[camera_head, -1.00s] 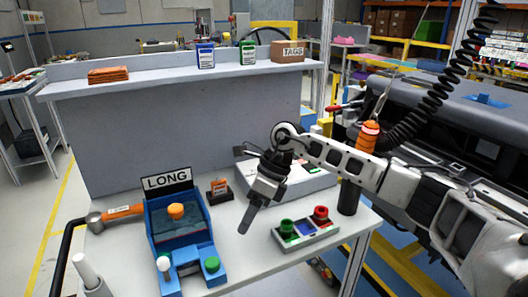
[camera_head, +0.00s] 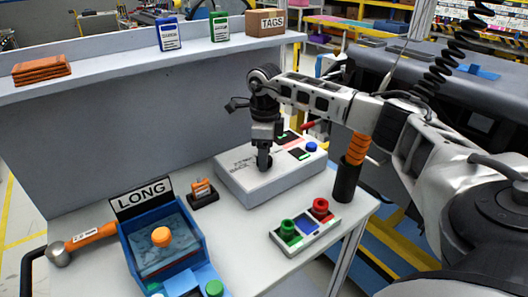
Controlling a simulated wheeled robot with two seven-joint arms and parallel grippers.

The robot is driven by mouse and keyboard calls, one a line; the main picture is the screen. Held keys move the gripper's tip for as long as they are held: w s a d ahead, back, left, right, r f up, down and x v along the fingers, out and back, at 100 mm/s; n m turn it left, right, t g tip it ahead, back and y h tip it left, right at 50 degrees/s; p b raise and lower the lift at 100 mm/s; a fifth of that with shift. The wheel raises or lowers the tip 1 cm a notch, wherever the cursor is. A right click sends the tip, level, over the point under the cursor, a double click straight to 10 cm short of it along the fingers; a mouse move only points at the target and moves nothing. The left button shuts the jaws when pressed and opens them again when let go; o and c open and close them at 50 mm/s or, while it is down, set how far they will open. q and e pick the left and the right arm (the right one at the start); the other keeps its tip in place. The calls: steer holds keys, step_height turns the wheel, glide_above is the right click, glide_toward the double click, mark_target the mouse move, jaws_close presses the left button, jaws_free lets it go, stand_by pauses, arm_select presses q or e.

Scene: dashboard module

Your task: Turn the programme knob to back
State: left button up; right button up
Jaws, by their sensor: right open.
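A light grey box (camera_head: 284,185) stands on the bench, with faint lettering on its left part and a blue button (camera_head: 311,146) and small green and red displays on its right part. My right gripper (camera_head: 264,166) points down over the left-middle of this box, beside the lettering. It is open, with its fingertips at or just above the top face. The programme knob cannot be made out; the gripper covers that spot, and I cannot tell whether the fingers touch it. My left gripper is not in view.
In front of the box is a button panel (camera_head: 306,229) with green and red knobs. An orange-handled tool in a black holder (camera_head: 346,180) stands at right. A blue fixture (camera_head: 165,250) with a LONG sign, a small orange-tagged stand (camera_head: 202,194) and a hammer (camera_head: 85,240) lie left.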

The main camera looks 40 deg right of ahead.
steer(key=shift+f, duration=0.25)
steer(key=shift+c, duration=0.3)
steer(key=c, duration=0.9)
